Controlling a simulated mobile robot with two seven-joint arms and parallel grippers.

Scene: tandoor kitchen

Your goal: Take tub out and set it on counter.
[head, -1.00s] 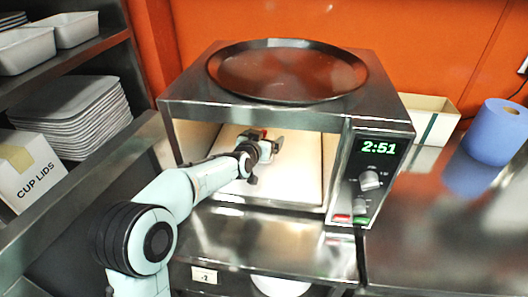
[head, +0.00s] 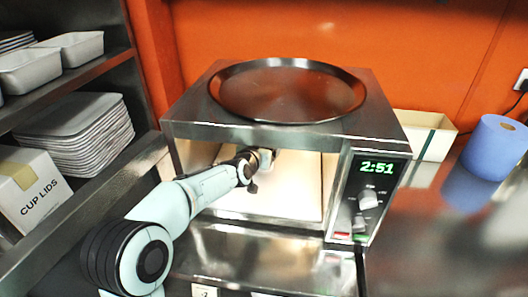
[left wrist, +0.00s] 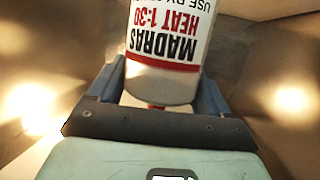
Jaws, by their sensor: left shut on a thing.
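The tub (left wrist: 165,50) is a pale container with a white label reading "MADRAS HEAT 1:30", upside down in the left wrist view. It is between the fingers of my left gripper (left wrist: 163,92), which is shut on it. In the head view my left gripper (head: 258,160) is inside the open steel microwave (head: 342,185). There the tub is mostly hidden by the gripper and wrist, and I cannot tell if it touches the floor of the cavity. The steel counter (head: 425,240) is clear in front and to the right. My right gripper is not in view.
A round dark tray (head: 287,92) lies on top of the microwave. A cream box (head: 423,135) and a blue roll (head: 494,148) stand to the right. At left, a shelf holds stacked trays (head: 80,120) and a "CUP LIDS" box (head: 32,190).

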